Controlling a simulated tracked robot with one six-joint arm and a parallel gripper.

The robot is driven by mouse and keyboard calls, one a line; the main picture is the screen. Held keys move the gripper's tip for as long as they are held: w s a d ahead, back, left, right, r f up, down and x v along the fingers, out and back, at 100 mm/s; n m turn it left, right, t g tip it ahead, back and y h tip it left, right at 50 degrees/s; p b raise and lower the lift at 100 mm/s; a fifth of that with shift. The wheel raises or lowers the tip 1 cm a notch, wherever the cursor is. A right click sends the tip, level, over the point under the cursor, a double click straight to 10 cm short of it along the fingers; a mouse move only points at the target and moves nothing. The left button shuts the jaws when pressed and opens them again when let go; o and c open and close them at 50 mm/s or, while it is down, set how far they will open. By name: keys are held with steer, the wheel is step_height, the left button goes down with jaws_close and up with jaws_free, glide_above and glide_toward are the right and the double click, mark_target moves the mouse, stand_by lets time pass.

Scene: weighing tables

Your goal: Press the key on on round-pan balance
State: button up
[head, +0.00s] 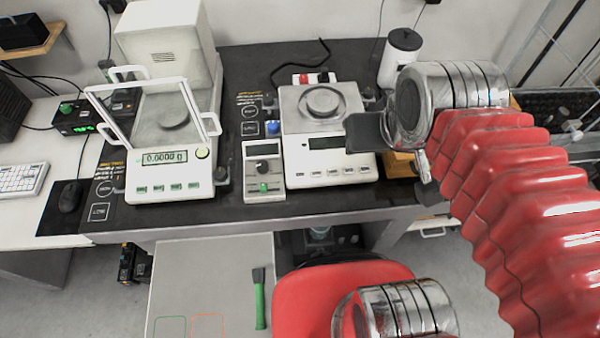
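The round-pan balance (294,124) is a white unit on the dark weighing table (262,52), with a round metal pan (321,102) on top. Its display (333,142) is dark, with no digits visible. A row of several small keys (318,174) runs along its front edge; the labels are too small to read, so I cannot tell which is the on key. My gripper (364,132) is a dark shape over the balance's right front side, above and right of the keys. Part of it is hidden by my wrist, and its opening does not show.
Left stands another balance (165,193) with an open glass draft shield and a lit display reading 0.0000 g. A small grey box (263,188) with a green knob sits between the balances. A white canister (402,62) stands behind my wrist. A red chair (320,300) is below.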

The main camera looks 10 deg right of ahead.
jaws_close()
stand_by(1.4)
